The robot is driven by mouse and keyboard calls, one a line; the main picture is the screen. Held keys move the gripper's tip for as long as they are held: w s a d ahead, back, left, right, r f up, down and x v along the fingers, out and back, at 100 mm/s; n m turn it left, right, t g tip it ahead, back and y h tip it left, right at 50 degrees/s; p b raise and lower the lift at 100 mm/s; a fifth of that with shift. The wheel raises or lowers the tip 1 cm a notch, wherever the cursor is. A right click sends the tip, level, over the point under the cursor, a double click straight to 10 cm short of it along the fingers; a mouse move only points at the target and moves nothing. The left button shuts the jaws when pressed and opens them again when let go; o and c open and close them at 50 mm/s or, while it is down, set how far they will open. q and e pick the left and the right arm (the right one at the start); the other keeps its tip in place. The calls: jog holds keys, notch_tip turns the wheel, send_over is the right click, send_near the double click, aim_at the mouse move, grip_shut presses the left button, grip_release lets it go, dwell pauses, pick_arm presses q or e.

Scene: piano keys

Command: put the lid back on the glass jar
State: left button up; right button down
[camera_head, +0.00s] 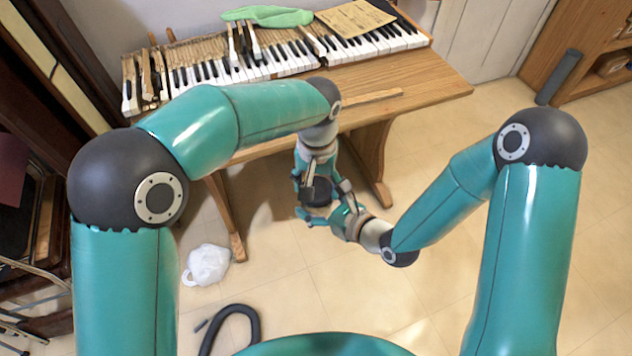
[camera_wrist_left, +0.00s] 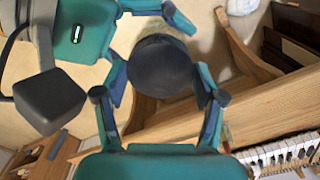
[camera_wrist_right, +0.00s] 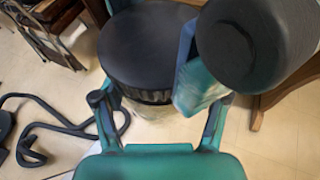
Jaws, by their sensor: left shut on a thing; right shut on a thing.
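The dark lid (camera_wrist_left: 160,66) is round, with a ribbed rim, and sits between the fingers of my left gripper (camera_wrist_left: 158,80), which is shut on it. In the right wrist view the same lid (camera_wrist_right: 150,45) shows above the clear glass jar (camera_wrist_right: 155,112). My right gripper (camera_wrist_right: 162,97) is shut on the jar, lower down. Lid and jar look lined up and very close; whether the lid is seated on the rim I cannot tell. In the head view both grippers meet in front of the table, and my wrists largely hide jar and lid.
The wooden piano table (camera_head: 420,78) with its keys (camera_head: 285,62) stands just behind my grippers. A green cloth (camera_head: 268,16) and a paper sheet (camera_head: 355,18) lie at the back. A white bag (camera_head: 207,264) and a black hose (camera_head: 240,312) lie on the floor. Floor at right is clear.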

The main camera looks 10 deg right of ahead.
pick_arm(q)
jog(key=m, duration=0.6)
jog(key=shift+m, duration=0.3)
jog(key=m, duration=1)
jog(key=shift+m, duration=0.4)
jog(key=m, duration=0.8)
jog(key=shift+w+m, duration=0.1)
jog(key=shift+m, duration=0.2)
jog(key=m, duration=0.8)
jog(key=shift+m, duration=0.3)
jog(key=m, duration=0.4)
